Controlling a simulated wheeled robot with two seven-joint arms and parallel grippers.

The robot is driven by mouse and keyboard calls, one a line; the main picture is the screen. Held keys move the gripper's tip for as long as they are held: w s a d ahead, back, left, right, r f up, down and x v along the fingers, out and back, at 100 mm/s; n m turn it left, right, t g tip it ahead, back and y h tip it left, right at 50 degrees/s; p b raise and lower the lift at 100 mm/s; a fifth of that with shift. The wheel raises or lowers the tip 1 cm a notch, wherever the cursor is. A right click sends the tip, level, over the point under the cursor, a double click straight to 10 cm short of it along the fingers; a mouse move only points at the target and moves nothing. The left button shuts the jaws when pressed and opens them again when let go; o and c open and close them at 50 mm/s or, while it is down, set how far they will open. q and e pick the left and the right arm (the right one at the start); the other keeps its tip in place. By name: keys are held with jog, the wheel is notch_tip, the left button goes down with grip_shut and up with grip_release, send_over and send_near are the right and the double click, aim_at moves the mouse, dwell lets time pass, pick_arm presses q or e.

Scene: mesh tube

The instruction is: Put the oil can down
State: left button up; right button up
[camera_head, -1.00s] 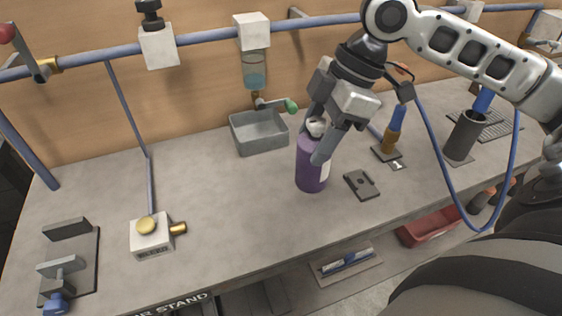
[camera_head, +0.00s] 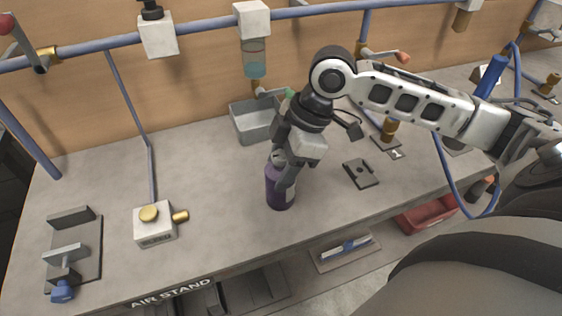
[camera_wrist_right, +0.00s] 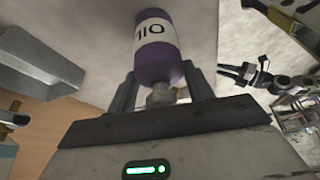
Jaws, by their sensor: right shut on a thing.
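The oil can is a purple cylinder (camera_head: 280,188) with a white label, and it is in my right gripper (camera_head: 283,168). In the head view it is upright over the middle of the grey bench; I cannot tell whether its base touches the bench top. In the right wrist view the can (camera_wrist_right: 157,40) shows the word OIL on its label, with its pale cap end between the two fingers (camera_wrist_right: 160,92). My right gripper is shut on the can near its top.
The bench (camera_head: 215,200) is clear to the left of the can. A grey open bin (camera_head: 255,122) stands behind it. A dark flat plate (camera_head: 361,173) lies to its right. A white block with a brass knob (camera_head: 155,224) stands at the left, near a clamp fixture (camera_head: 75,250).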

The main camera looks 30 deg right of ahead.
jog(key=o, duration=1.4)
jog(key=shift+o, duration=0.2)
jog(key=v, duration=1.2)
jog(key=shift+s+d, duration=0.1)
